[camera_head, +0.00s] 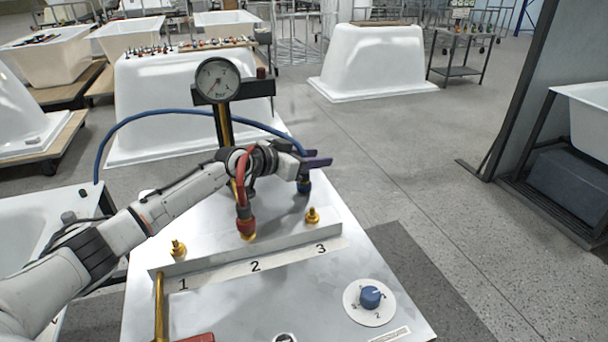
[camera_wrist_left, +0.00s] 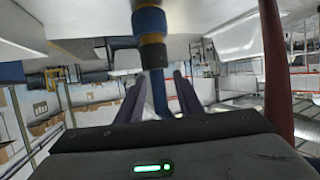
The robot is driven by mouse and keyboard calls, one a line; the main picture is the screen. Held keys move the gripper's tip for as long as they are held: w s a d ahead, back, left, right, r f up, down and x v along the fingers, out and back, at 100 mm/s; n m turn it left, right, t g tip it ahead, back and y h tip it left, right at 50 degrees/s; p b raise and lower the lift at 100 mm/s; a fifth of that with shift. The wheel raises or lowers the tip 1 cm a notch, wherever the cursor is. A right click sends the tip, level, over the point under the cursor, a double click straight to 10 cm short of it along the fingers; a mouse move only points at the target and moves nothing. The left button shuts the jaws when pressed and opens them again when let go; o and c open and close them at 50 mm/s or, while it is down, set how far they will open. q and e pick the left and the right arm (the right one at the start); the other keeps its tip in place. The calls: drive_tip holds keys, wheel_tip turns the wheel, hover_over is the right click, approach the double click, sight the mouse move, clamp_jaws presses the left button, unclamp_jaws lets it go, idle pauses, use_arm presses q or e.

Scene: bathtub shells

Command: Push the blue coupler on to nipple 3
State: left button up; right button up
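The blue coupler (camera_head: 304,187) shows just below my left gripper (camera_head: 318,160), above and slightly left of brass nipple 3 (camera_head: 312,216), with a visible gap between them. In the left wrist view the blue coupler (camera_wrist_left: 150,22) with its dark and brass collar lies beyond the fingertips. Its blue hose (camera_wrist_left: 159,92) passes between the fingers of my left gripper (camera_wrist_left: 161,76), which stand apart with gaps beside the hose. My right gripper is out of view.
A red coupler (camera_head: 246,226) with a red hose sits at nipple 2. Brass nipple 1 (camera_head: 178,248) is bare. A pressure gauge (camera_head: 217,80) on a post stands behind my left arm. A blue knob (camera_head: 370,297) is at the front right of the white panel (camera_head: 230,303).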

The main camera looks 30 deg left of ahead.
use_arm(q)
drive_tip(key=shift+c, duration=0.4)
clamp_jaws()
drive_tip(key=shift+r, duration=0.15)
